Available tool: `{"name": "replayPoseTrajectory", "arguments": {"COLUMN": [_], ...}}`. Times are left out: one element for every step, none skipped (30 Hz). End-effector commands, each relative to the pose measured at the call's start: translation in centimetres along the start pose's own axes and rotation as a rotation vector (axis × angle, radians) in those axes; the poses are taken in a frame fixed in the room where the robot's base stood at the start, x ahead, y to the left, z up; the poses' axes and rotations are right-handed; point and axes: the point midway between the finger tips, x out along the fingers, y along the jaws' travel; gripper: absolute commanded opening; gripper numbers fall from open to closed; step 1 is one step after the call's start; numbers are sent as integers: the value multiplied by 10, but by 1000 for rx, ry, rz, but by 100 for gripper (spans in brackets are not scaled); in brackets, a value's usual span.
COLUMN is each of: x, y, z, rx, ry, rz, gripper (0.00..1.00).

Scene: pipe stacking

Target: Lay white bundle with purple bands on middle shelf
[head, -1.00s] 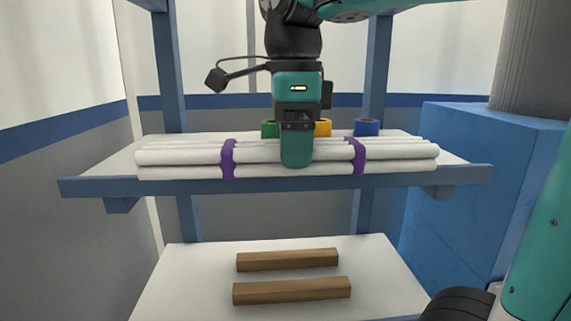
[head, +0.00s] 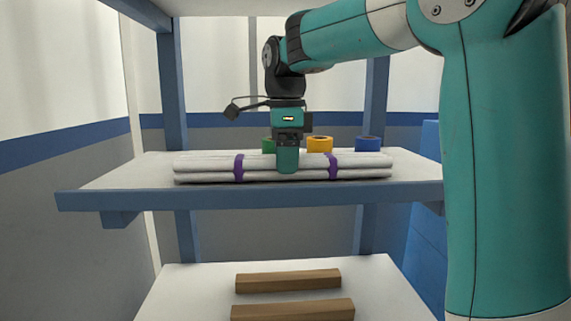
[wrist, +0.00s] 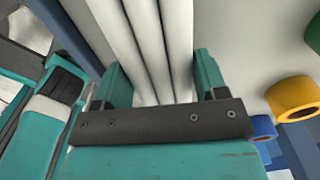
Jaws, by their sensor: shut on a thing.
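The white bundle with purple bands (head: 215,168) lies crosswise over the middle shelf (head: 110,196) in the head view, level, in front of the tape rolls. It looks to be at or just above the shelf surface; I cannot tell whether it touches. My gripper (head: 288,166) points down and is shut on the middle of the bundle, between the two purple bands. In the wrist view the white pipes of the bundle (wrist: 148,45) run between the two fingers of my gripper (wrist: 157,80). The far finger is hidden in the head view.
Behind the bundle stand a green roll (head: 268,145), a yellow roll (head: 320,144) and a blue roll (head: 368,144). Two wooden bars (head: 288,281) lie on the lower shelf (head: 190,285). Blue posts (head: 172,90) frame the shelf. Bare shelf shows left and right of the bundle.

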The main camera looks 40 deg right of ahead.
Motion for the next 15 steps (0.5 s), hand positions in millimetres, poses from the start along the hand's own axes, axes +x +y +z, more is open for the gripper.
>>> {"name": "replayPoseTrajectory", "arguments": {"x": [0,-1,-1,-1,-1,-1,-1,0,1,2,3,2,2,2,2], "y": [0,0,0,0,0,0,0,0,0,0,0,0,0,0,0], "z": [0,0,0,0,0,0,0,0,0,0,0,0,0,0,0], "rx": [0,0,0,0,0,0,0,0,0,0,0,0,0,0,0], "ry": [-1,-1,-1,-1,-1,-1,-1,-1,-1,-1,0,0,0,0,0], "rz": [-3,-3,-3,-3,-3,-2,-2,-2,-2,-1,0,-1,-1,-1,-1], "gripper": [31,31,31,31,31,31,31,31,31,31,70,80,86,91,91]}}
